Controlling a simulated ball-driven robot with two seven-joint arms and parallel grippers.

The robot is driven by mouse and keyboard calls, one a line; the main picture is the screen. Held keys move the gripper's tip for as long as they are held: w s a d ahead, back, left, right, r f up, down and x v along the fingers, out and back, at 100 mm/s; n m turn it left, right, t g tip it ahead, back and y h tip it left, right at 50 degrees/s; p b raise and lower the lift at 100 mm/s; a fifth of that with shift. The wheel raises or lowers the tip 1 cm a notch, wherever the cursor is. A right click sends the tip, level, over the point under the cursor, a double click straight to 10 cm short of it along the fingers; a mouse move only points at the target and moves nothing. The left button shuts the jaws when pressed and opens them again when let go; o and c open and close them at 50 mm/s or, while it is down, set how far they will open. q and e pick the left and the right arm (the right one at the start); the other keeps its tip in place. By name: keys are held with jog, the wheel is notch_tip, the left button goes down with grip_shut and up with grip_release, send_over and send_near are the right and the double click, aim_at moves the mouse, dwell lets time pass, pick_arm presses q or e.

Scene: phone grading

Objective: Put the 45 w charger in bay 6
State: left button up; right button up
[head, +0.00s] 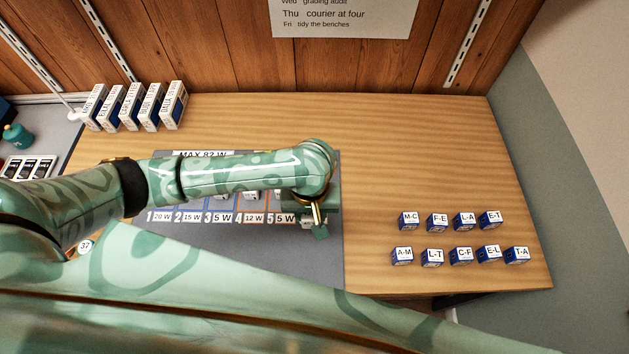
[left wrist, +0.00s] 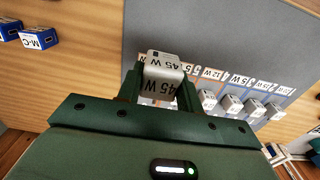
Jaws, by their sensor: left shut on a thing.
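The 45 w charger (left wrist: 165,72) is a pale block marked "45 W". My left gripper (left wrist: 161,88) is shut on it, with a finger on each side. In the head view my left gripper (head: 318,222) is at the right end of the numbered bay row, just right of the label for bay 5 (head: 282,218). Bay 6 is hidden behind the gripper and charger. I cannot tell whether the charger touches the board. My right gripper is not in view.
The grey bay board (head: 300,262) has chargers standing in several bays, seen in the left wrist view (left wrist: 230,105). Small blue boxes (head: 409,222) stand in two rows at right. Taller boxes (head: 172,106) stand at the back left. Bare wood lies between.

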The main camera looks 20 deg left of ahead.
pick_arm(q)
jog(key=w+a+f+b, duration=0.1)
jog(key=w+f+b, duration=0.2)
jog(key=w, duration=0.1)
jog(key=w+a+f+b, duration=0.1)
jog(key=w+f+b, duration=0.2)
jog(key=w, duration=0.1)
jog(key=w+a+f+b, duration=0.1)
jog(key=w+f+b, duration=0.2)
jog(key=w, duration=0.1)
jog(key=shift+f, duration=0.2)
jog(key=shift+w+f, duration=0.1)
jog(key=shift+w, duration=0.15)
jog(key=shift+w+a+f+b, duration=0.1)
jog(key=shift+w+f+b, duration=0.1)
jog(key=shift+b, duration=0.15)
notch_tip(320, 180, down, 4)
jog(key=shift+w+a+r+b, duration=0.1)
jog(key=shift+w+r+b, duration=0.05)
jog(key=shift+b, duration=1)
jog(key=shift+r, duration=0.15)
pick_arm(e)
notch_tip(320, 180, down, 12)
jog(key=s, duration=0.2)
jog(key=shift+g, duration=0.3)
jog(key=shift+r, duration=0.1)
